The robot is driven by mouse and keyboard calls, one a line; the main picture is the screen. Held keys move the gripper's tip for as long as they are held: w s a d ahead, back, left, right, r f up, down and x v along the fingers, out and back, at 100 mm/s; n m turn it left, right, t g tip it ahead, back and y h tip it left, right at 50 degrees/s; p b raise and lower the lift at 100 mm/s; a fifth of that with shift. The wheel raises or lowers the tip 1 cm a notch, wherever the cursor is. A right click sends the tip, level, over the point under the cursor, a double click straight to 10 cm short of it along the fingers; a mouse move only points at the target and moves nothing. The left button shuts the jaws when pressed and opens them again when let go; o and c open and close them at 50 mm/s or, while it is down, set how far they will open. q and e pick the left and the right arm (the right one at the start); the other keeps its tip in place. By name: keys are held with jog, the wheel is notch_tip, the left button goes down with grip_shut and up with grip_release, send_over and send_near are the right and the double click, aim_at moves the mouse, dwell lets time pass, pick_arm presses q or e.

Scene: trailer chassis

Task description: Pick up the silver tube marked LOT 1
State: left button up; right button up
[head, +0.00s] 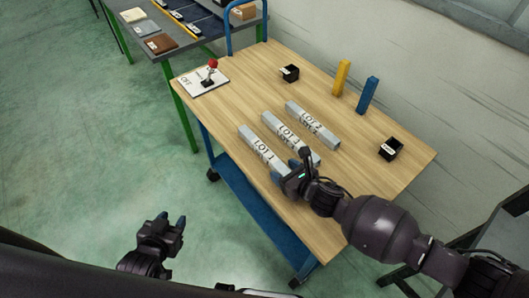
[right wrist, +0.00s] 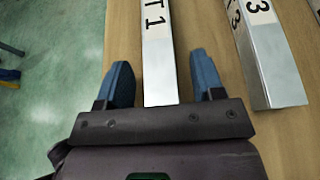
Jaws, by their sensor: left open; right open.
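The silver tube marked LOT 1 (head: 260,148) lies on the wooden table, leftmost of three silver tubes in the head view. In the right wrist view the same tube (right wrist: 158,55) shows "T 1" on its white label. My right gripper (head: 288,174) is open at the tube's near end. Its blue fingers (right wrist: 162,72) stand one on each side of the tube, with a gap on both sides. I cannot tell how low the fingertips are. My left gripper (head: 170,228) is open and empty, away from the table over the green floor.
A tube marked 3 (right wrist: 268,65) lies close right of LOT 1, and a tube marked LOT 2 (head: 312,124) beyond it. A red-knobbed lever (head: 210,75), black boxes (head: 290,73) (head: 390,149), a yellow block (head: 341,78) and a blue block (head: 367,95) stand on the table.

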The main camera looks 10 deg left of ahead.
jog(key=shift+c, duration=0.3)
grip_shut()
jog(key=shift+r, duration=0.1)
